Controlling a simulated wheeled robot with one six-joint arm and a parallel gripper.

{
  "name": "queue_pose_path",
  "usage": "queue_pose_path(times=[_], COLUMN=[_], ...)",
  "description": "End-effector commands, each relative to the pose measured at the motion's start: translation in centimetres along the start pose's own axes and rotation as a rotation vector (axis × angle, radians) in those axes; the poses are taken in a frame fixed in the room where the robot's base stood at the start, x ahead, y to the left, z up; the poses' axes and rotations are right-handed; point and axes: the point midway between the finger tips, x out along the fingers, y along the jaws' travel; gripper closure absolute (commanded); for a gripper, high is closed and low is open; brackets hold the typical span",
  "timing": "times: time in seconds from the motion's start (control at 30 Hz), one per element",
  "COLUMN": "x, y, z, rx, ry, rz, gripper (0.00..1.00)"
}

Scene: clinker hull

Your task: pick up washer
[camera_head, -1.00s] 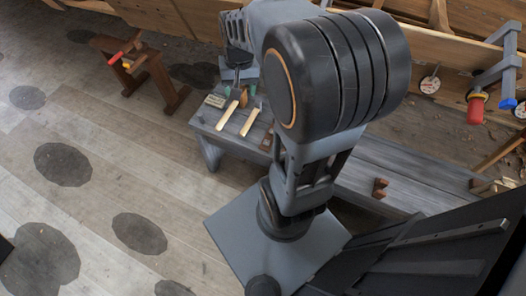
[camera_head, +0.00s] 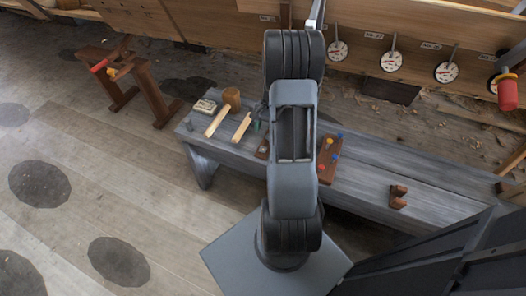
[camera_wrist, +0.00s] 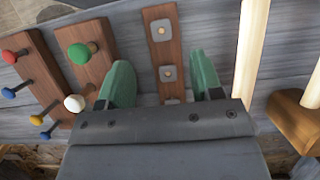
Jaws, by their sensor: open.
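A narrow brown wooden strip (camera_wrist: 155,53) on the grey bench carries small square metal washers in a row. One washer (camera_wrist: 161,29) is at the strip's far end, another washer (camera_wrist: 167,73) is near the middle, and part of a third shows close to my gripper's body. My gripper (camera_wrist: 164,75) is open, its two green fingers on either side of the strip. Nothing is between the fingers except the strip and washers below; I cannot tell the height above them. In the head view my arm hides most of the strip, and only its end (camera_head: 262,149) shows.
Left of the strip, wooden racks hold pegs with coloured heads, including a green knob (camera_wrist: 78,53) and a white knob (camera_wrist: 75,103). Right lie a pale wooden handle (camera_wrist: 250,50) and a mallet (camera_wrist: 292,120). The bench (camera_head: 360,175) has a clear stretch around a small brown block (camera_head: 398,196).

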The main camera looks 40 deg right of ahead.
Motion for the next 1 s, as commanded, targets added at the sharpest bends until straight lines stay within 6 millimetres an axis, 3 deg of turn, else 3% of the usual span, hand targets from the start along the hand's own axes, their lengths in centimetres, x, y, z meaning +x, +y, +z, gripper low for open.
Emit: queue_pose_path(times=[0.1,0.43,0.73,1.0], x=[1.3,2.9,6.8,7.0], y=[0.0,0.0,-0.1,-0.1], z=[0.0,-0.2,-0.4,-0.4], rx=[-0.001,-0.001,-0.001,-0.001], ry=[0.0,0.0,-0.001,0.001], rz=[0.001,0.0,0.0,0.0], gripper=[0.4,0.4,0.4,0.4])
